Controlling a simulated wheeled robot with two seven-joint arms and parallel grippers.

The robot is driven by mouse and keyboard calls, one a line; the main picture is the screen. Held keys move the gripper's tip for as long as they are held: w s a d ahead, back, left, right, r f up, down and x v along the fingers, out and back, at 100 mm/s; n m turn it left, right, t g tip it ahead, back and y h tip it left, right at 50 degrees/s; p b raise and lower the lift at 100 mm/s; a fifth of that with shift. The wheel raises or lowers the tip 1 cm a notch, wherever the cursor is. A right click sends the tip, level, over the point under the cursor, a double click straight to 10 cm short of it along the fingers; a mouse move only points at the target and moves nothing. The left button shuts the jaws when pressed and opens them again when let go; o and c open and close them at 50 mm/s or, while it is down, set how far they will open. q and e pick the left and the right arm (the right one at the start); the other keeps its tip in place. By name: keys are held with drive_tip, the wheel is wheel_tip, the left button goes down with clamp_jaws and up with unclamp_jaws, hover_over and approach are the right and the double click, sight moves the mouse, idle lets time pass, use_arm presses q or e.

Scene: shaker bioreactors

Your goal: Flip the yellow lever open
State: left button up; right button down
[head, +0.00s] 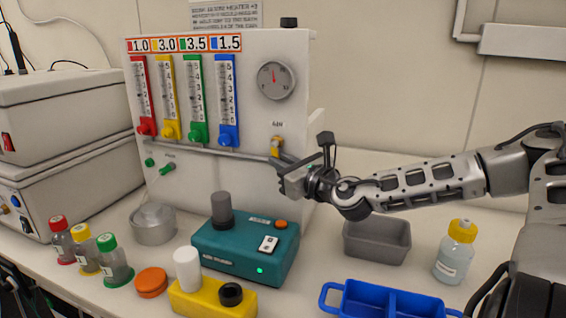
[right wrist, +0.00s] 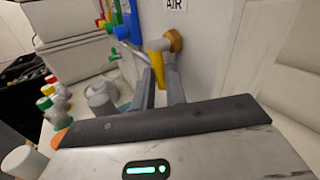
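The yellow lever (head: 276,146) is on the right part of the white upright panel (head: 252,124), under a small "AIR" label. In the right wrist view the lever (right wrist: 157,62) hangs down from a brass-coloured round fitting (right wrist: 173,41). My right gripper (head: 279,161) is at the panel, just below and in front of the lever. In the right wrist view its two fingers (right wrist: 159,88) are apart, with the lever's lower end between them. I cannot tell whether either finger touches it. My left gripper is not in view.
A grey pipe (head: 210,150) runs along the panel below several coloured flow meters. A teal device (head: 245,248), a grey bin (head: 377,241), a blue tray (head: 385,300) and a yellow-capped bottle (head: 456,253) stand on the bench below my right arm. Capped bottles stand at left.

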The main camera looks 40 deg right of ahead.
use_arm(q)
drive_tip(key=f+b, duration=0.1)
drive_tip(key=b, duration=0.2)
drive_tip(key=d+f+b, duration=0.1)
drive_tip(key=b, duration=0.2)
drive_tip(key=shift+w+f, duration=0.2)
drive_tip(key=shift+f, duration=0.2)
use_arm(e)
drive_tip(key=shift+w+a+f+m+t, duration=0.1)
drive_tip(key=shift+w+f+m+t, duration=0.1)
drive_tip(key=shift+m+t, duration=0.35)
drive_tip(key=shift+w+a+f+m+t, duration=0.1)
drive_tip(key=shift+w+m+t, duration=0.2)
drive_tip(key=shift+t, duration=0.35)
drive_tip(key=shift+s, duration=0.1)
drive_tip(key=c, duration=1.7)
unclamp_jaws()
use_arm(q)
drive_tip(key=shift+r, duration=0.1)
use_arm(e)
drive_tip(key=shift+h, duration=0.4)
